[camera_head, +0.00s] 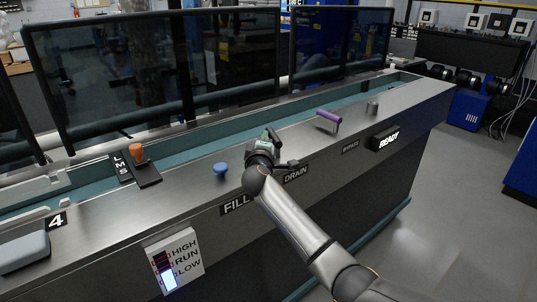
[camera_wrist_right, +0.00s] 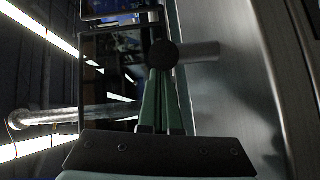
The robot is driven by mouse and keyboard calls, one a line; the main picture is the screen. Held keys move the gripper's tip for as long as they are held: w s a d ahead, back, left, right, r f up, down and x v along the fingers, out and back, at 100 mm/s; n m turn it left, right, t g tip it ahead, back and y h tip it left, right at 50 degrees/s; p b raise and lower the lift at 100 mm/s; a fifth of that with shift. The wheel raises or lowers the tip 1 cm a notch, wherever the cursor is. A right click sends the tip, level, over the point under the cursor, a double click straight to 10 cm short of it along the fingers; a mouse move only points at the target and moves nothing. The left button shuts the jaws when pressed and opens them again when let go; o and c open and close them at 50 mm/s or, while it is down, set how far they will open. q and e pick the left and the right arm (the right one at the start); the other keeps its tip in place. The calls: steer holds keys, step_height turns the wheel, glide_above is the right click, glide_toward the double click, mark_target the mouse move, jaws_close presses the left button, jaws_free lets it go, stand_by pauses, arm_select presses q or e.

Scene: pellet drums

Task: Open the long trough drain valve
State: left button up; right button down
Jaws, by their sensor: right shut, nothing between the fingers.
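The DRAIN label (camera_head: 296,174) is on the front edge of the long metal trough top. My right gripper (camera_head: 268,138) is over the trough top just behind this label, and it hides part of the spot there. A small dark piece (camera_head: 288,165) shows beside the gripper; I cannot tell if it is the drain valve's handle. In the right wrist view the green fingers (camera_wrist_right: 160,85) are shut together and empty. Their tips are close to a dark round end (camera_wrist_right: 165,53) on a grey post (camera_wrist_right: 200,52); contact is unclear. My left gripper is not in view.
A blue knob (camera_head: 221,169) stands left, above the FILL label (camera_head: 237,204). A purple handle (camera_head: 328,120) stands right, near the BYPASS label (camera_head: 350,147). An orange-topped lever (camera_head: 137,152) is farther left. Dark glass panels (camera_head: 160,75) rise behind the trough.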

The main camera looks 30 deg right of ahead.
mark_target(271, 137)
steer(key=m+g+h+b, duration=0.2)
steer(key=d+h+b, duration=0.1)
steer(key=shift+w+f+m+g, duration=0.3)
steer(key=shift+w+m+g, duration=0.05)
steer(key=shift+m+g, duration=0.05)
steer(key=shift+d+m+g+h+b, duration=0.1)
steer(key=shift+m+g+h+b, duration=0.35)
steer(key=shift+h, duration=0.15)
steer(key=shift+d, duration=0.2)
steer(key=shift+d+r+b, duration=0.25)
steer(key=shift+d+b, duration=0.15)
steer(key=shift+d, duration=0.45)
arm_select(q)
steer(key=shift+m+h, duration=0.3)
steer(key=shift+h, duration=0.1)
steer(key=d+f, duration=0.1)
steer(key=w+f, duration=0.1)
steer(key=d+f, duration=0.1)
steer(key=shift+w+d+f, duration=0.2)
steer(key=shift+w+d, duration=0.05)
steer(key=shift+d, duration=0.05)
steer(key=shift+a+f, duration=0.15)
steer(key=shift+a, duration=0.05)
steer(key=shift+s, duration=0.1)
arm_select(e)
steer(key=shift+s+a, duration=0.1)
steer(key=shift+a, duration=0.05)
